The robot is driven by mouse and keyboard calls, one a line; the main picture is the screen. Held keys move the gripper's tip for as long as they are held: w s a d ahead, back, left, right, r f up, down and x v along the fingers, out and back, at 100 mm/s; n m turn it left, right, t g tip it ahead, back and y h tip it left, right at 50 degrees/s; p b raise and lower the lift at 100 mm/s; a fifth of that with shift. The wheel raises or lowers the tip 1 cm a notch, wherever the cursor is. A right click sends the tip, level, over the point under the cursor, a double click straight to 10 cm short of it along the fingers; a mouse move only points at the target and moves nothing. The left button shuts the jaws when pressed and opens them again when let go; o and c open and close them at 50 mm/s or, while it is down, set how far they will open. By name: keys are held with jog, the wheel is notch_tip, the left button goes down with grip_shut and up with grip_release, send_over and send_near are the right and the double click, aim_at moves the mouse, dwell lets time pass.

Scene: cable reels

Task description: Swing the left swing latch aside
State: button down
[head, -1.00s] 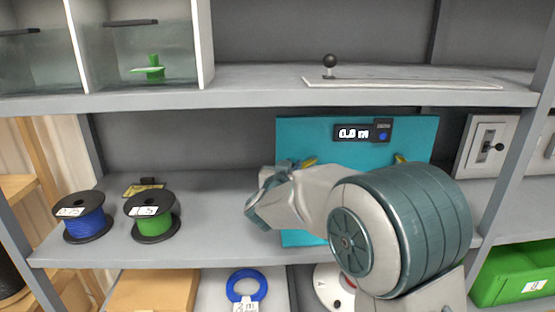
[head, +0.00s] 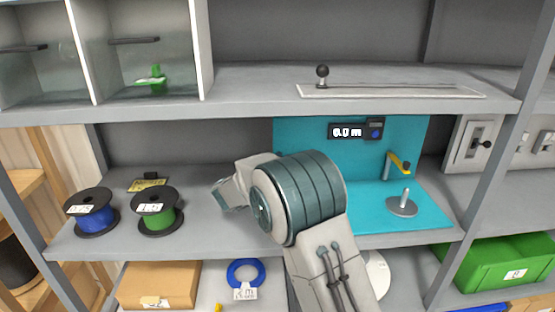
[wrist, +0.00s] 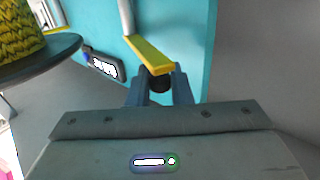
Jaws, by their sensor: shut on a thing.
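In the wrist view the left swing latch shows as a yellow bar (wrist: 147,54) on a pale post (wrist: 126,16), with a dark knob (wrist: 155,82) at its near end. My gripper (wrist: 159,75) is shut on that knob. In the head view my own arm hides the latch, and the gripper end (head: 229,195) shows only in part at the left of the arm. The turquoise station (head: 350,170) stands on the middle shelf. Its right latch (head: 400,162), also yellow, is in plain view near a bare disc with a spindle (head: 401,206).
A reel of yellow cable (wrist: 20,32) is close by at upper left in the wrist view. A blue reel (head: 91,215) and a green reel (head: 157,214) stand left on the shelf. The shelf above (head: 260,99) limits height.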

jog(key=shift+d+r, duration=0.1)
jog(key=c, duration=1.4)
grip_release()
jog(key=shift+o, duration=0.2)
jog(key=shift+s+a, duration=0.35)
jog(key=shift+a, duration=0.05)
jog(key=b+v, duration=0.2)
jog(key=v, duration=1)
jog(key=shift+s+a, duration=0.15)
jog(key=shift+s, duration=0.2)
